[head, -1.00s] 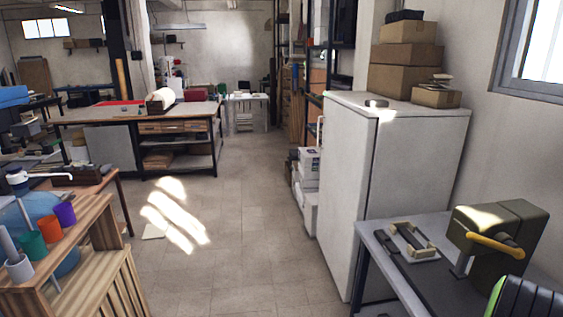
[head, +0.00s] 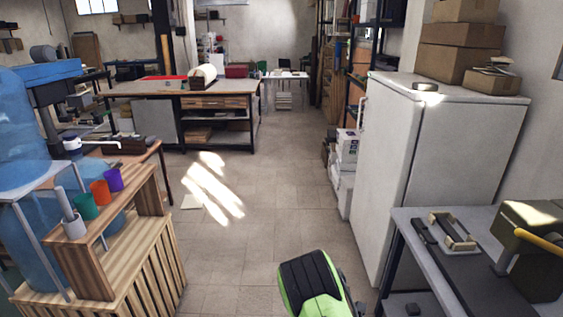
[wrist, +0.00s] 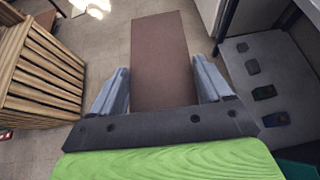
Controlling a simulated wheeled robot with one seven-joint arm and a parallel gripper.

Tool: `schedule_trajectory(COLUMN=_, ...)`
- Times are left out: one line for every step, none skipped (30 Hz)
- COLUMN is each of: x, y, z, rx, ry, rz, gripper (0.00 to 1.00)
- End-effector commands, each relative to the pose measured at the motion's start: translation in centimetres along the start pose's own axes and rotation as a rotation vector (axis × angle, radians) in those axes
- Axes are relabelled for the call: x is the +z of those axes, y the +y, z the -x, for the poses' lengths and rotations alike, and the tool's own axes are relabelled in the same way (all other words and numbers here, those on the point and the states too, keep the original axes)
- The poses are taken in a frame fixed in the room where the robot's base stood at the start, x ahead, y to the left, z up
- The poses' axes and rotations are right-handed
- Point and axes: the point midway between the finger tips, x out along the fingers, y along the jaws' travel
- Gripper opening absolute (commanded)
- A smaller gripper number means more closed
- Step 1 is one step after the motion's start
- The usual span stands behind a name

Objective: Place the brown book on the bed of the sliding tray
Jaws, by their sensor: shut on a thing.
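My gripper (wrist: 162,88) is shut on the brown book (wrist: 160,50) in the wrist view. The book is a long, flat, reddish-brown slab. Its sides lie between the two grey fingers, and it extends ahead of them above the tiled floor. In the head view only the green and black part of my arm shows at the bottom middle; the fingers and book are out of that view. I cannot tell for certain which thing is the sliding tray.
A grey table (head: 412,243) with small items stands at the right, beside a white fridge (head: 440,145). A slatted wooden crate (head: 110,262) with coloured cups is at the left. A long workbench (head: 180,90) stands farther back.

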Motion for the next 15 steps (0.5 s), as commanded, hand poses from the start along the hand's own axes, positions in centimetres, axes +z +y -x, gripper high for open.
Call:
schedule_trajectory(x=-0.3, y=2.0, z=0.3, rx=0.048, ry=0.001, rz=0.028, gripper=0.43)
schedule_trajectory(x=-0.4, y=3.0, z=0.5, rx=0.072, ry=0.0, rz=0.04, gripper=0.43)
schedule_trajectory(x=-0.5, y=3.9, z=0.7, rx=0.096, ry=0.001, rz=0.053, gripper=0.43)
schedule_trajectory(x=-0.6, y=4.5, z=0.8, rx=0.11, ry=0.0, rz=0.06, gripper=0.43)
schedule_trajectory(x=-0.7, y=5.0, z=0.9, rx=0.122, ry=0.0, rz=0.066, gripper=0.43)
schedule_trajectory(x=-0.7, y=5.3, z=1.0, rx=0.132, ry=-0.001, rz=0.071, gripper=0.43)
schedule_trajectory(x=-0.7, y=5.5, z=1.1, rx=0.136, ry=-0.001, rz=0.072, gripper=0.43)
schedule_trajectory(x=-0.7, y=5.6, z=1.1, rx=0.138, ry=-0.001, rz=0.073, gripper=0.43)
schedule_trajectory(x=-0.7, y=5.6, z=1.1, rx=0.138, ry=-0.001, rz=0.073, gripper=0.43)
schedule_trajectory(x=-0.7, y=5.6, z=1.1, rx=0.138, ry=-0.001, rz=0.073, gripper=0.43)
schedule_trajectory(x=-0.7, y=5.5, z=1.1, rx=0.137, ry=-0.001, rz=0.072, gripper=0.43)
schedule_trajectory(x=-0.7, y=5.5, z=1.1, rx=0.137, ry=-0.001, rz=0.072, gripper=0.43)
schedule_trajectory(x=-0.7, y=5.5, z=1.1, rx=0.137, ry=-0.001, rz=0.072, gripper=0.43)
schedule_trajectory(x=-0.7, y=5.5, z=1.0, rx=0.137, ry=-0.001, rz=0.072, gripper=0.43)
schedule_trajectory(x=-0.7, y=5.5, z=1.0, rx=0.136, ry=-0.001, rz=0.071, gripper=0.43)
